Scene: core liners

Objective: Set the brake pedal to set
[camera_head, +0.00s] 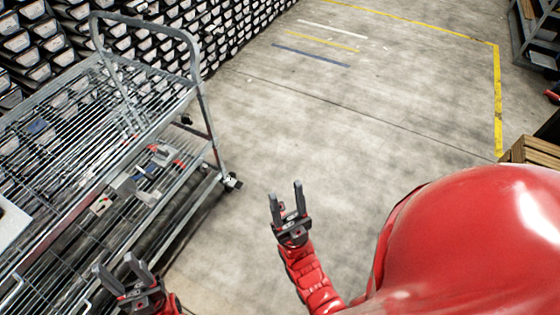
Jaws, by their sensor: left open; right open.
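A grey metal wire cart (206,115) with a tall bent handle stands on the left. My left gripper (114,264) is open and empty at the bottom left, over the near side of the cart in the picture. My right gripper (286,192) is open and empty, to the right of the caster and apart from the cart.
Several small grey, red and white items lie on the cart's lower shelf. Racks of stacked bins (35,70) line the back left. Wooden boards (534,151) are at the right edge. The concrete floor (340,120) in the middle is clear, with yellow, white and blue lines.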

